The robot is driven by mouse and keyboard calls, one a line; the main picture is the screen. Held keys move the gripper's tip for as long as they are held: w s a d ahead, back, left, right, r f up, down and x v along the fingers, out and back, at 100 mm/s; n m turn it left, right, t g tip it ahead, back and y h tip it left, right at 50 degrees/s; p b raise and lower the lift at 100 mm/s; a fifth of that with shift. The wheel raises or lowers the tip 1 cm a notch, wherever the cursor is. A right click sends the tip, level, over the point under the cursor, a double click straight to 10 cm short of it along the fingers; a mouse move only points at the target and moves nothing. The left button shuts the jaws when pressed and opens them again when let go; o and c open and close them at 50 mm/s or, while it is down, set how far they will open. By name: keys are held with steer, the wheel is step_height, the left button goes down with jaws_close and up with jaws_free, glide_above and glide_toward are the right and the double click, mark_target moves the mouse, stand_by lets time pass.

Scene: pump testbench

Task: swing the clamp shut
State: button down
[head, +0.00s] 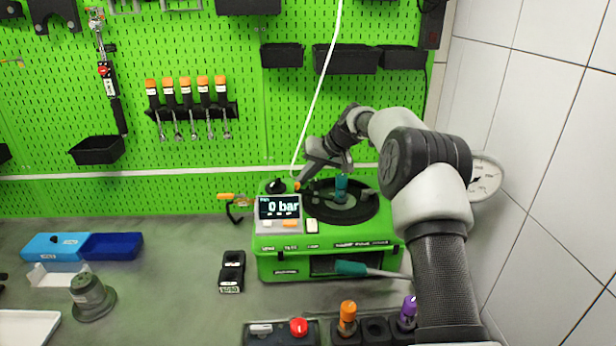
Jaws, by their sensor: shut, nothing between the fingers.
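The green pump testbench (285,262) stands on the grey worktop against the wall. Its display (279,208) reads 0 bar. A round black plate (362,208) is on its top, with an upright teal part (341,186) near the middle. My gripper (303,180) is shut and empty, at the back left of the plate. A small orange tip (297,186) shows close by its fingers; I cannot tell whether they touch. I cannot clearly make out the clamp or its position. My arm reaches in from the right and covers the bench's right side.
A teal-handled tool (351,268) is at the bench's front. A black holder (232,271) stands to the left. A red-button box (298,327) and orange (348,312) and purple (408,309) items are nearer. A gauge (486,176) is on the right wall.

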steer(key=shift+s+a+n+g+p, duration=0.2)
steer(key=shift+n+g+p, duration=0.15)
steer(key=shift+n, duration=0.25)
stand_by(1.1)
steer(key=b+v, duration=0.1)
steer(key=v, duration=1.6)
steer(key=shift+d, duration=0.3)
